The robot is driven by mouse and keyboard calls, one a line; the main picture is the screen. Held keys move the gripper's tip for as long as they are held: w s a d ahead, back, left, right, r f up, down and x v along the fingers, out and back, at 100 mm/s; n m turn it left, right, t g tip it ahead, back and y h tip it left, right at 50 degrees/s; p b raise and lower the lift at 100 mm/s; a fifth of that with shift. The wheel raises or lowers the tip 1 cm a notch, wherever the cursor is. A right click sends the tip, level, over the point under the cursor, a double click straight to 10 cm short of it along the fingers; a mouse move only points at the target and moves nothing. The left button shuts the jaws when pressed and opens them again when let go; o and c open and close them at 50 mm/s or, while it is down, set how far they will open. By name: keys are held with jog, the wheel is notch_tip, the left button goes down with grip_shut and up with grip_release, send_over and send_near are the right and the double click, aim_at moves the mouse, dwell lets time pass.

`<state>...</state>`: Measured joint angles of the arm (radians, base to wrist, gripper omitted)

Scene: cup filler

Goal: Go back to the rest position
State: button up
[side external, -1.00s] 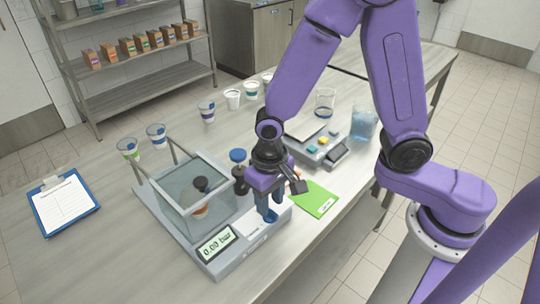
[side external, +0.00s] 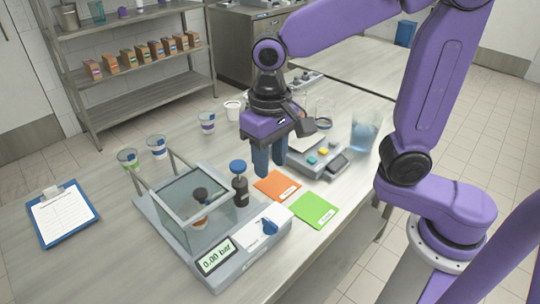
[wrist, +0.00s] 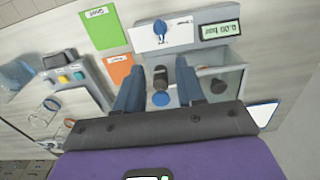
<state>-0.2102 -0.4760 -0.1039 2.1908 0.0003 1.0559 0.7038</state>
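My gripper (side external: 271,165) hangs above the table, fingers pointing down, beyond the grey machine (side external: 160,224) in the side view. In the wrist view its two fingers (wrist: 159,66) are apart with nothing held between them. The blue knob (side external: 269,227) sits on the machine's white panel, clear of my gripper; it also shows in the wrist view (wrist: 160,27). The display (side external: 216,255) reads 0.00 bar. A clear chamber (side external: 172,204) on the machine has a cup with an orange band (side external: 199,218) inside.
A black post with a blue cap (side external: 238,168) stands beside the chamber, near my gripper. Orange (side external: 277,186) and green (side external: 314,209) cards lie flat. A button box (side external: 318,158), beaker (side external: 363,132) and several cups stand behind. A clipboard (side external: 63,213) lies left.

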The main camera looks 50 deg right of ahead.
dwell(0.4)
jog(key=s+d+f+n, duration=0.3)
jog(key=s+d+n, duration=0.9)
jog(key=s, duration=0.3)
jog(key=shift+s+d+f+n, duration=0.15)
jog(key=shift+s+d+n, duration=0.15)
jog(key=shift+d+n, duration=0.15)
